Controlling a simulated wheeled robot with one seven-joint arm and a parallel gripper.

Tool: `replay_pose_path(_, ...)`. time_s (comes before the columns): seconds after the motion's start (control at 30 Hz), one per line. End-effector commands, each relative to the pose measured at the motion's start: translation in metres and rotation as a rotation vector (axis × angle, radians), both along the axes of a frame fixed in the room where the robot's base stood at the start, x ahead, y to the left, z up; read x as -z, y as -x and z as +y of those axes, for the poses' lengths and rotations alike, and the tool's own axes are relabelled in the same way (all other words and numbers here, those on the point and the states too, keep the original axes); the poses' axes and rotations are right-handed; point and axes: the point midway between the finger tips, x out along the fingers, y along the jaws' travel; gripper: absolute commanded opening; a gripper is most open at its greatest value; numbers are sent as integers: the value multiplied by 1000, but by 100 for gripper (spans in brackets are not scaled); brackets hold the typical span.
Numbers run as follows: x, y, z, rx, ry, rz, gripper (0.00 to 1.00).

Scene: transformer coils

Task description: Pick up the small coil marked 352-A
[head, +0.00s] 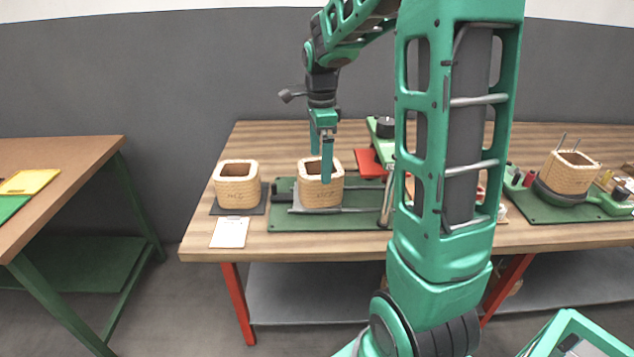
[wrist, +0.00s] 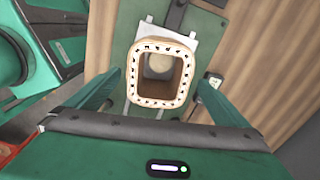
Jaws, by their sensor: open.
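A small tan wooden coil (head: 309,197) with a hollow rounded-square opening stands upright on the green work board (head: 275,218) on the middle table. Dark marks show on its front, too small to read. A similar coil (head: 237,193) stands on a dark pad at the left; its marks are also unreadable. My gripper (head: 325,176) points down at the middle coil, with its fingers over or in front of the rim in the head view. In the wrist view the coil's rim (wrist: 160,44) lies between my open gripper's fingers (wrist: 160,80), with gaps at both sides.
A white label card (head: 230,232) lies before the left coil. A red block (head: 369,163) and a green fixture stand close right of the middle coil, partly behind my arm. Another coil (head: 571,172) sits in a green holder at the right. A second table (head: 60,155) stands left.

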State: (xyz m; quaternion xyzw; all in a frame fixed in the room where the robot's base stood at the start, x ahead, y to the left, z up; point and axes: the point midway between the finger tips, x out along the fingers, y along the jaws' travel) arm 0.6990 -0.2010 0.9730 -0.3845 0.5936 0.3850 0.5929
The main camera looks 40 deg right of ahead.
Motion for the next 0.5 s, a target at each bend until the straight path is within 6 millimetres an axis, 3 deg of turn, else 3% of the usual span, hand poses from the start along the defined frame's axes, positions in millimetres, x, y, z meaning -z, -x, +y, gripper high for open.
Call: replay_pose_path(0.5,54,0,1,0,-2,4,100)
